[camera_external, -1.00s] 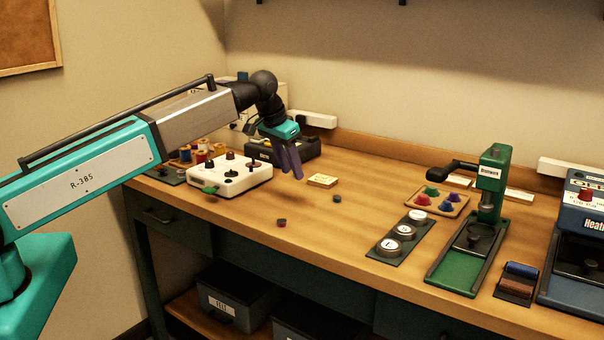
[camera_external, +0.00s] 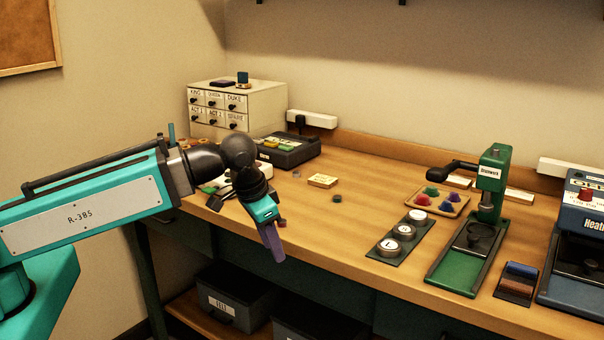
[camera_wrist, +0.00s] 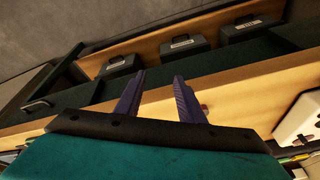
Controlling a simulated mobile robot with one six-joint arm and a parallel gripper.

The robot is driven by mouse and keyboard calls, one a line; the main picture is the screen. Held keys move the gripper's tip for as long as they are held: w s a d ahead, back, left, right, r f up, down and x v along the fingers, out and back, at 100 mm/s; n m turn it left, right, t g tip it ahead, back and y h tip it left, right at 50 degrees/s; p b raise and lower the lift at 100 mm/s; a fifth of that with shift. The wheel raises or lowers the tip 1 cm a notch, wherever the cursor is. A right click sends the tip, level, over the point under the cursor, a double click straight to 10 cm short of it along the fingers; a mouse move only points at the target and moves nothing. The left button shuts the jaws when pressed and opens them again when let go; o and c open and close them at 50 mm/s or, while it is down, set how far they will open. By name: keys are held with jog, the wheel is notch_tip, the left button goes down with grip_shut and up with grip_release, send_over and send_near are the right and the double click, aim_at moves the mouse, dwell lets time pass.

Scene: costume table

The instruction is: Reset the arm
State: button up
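My gripper (camera_external: 272,246) has purple fingers and a teal body. It hangs in front of the table's front edge, pointing down, in the external view. In the wrist view the two purple fingers (camera_wrist: 157,97) stand apart with nothing between them. A small red disc (camera_external: 282,222) lies on the wooden table (camera_external: 345,222) close beside the gripper in the external view. My arm hides much of the white control box (camera_external: 222,186) behind it.
A white drawer cabinet (camera_external: 262,103) and a dark device (camera_external: 290,150) stand at the back left. A green press (camera_external: 488,200), a tray of coloured pieces (camera_external: 438,199) and a blue heater (camera_external: 578,235) stand at the right. Dark bins (camera_external: 232,300) sit below.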

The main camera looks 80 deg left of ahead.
jog(key=s+d+f+m+g+p, duration=0.1)
jog(key=s+d+f, duration=0.2)
jog(key=f, duration=0.5)
jog(key=s+d+f+g+h+p, duration=0.1)
jog(key=s+d+f+g, duration=0.15)
jog(key=f, duration=0.55)
jog(key=s+d+f+m+g+p, duration=0.1)
jog(key=s+d+f, duration=0.25)
jog(key=f, duration=0.55)
jog(key=s+d+f+g+p, duration=0.1)
jog(key=s+d+f+g, duration=0.1)
jog(key=s+f, duration=0.6)
jog(key=s+d+f+m+g+h+p, duration=0.1)
jog(key=s+d+f+g, duration=0.1)
jog(key=s+f, duration=0.7)
jog(key=s+d, duration=0.1)
jog(key=s, duration=0.5)
jog(key=shift+s+d, duration=0.25)
jog(key=shift+d, duration=0.1)
